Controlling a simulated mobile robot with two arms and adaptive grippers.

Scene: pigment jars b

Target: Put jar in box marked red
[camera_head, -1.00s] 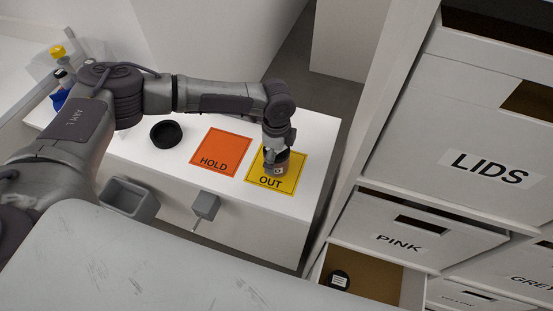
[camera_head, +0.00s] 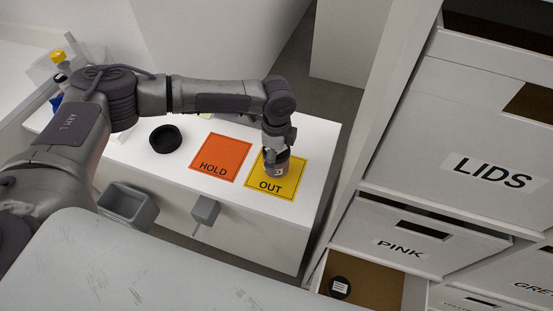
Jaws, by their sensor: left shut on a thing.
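My left gripper (camera_head: 276,152) points down over the yellow mat marked OUT (camera_head: 289,184) and is shut on a small jar (camera_head: 276,170) with a pale label. The jar is at the mat; I cannot tell whether it touches it. Another dark jar with a white label (camera_head: 340,287) is in an open drawer (camera_head: 385,285) at the bottom, whose front label is out of view. No box marked red is readable in this view. My right gripper is not in view.
An orange mat marked HOLD (camera_head: 221,157) and a black round dish (camera_head: 166,138) are on the white table (camera_head: 318,135). Boxes marked LIDS (camera_head: 455,135) and PINK (camera_head: 400,238) fill the shelf at right. A grey bin (camera_head: 128,206) hangs at the table's front.

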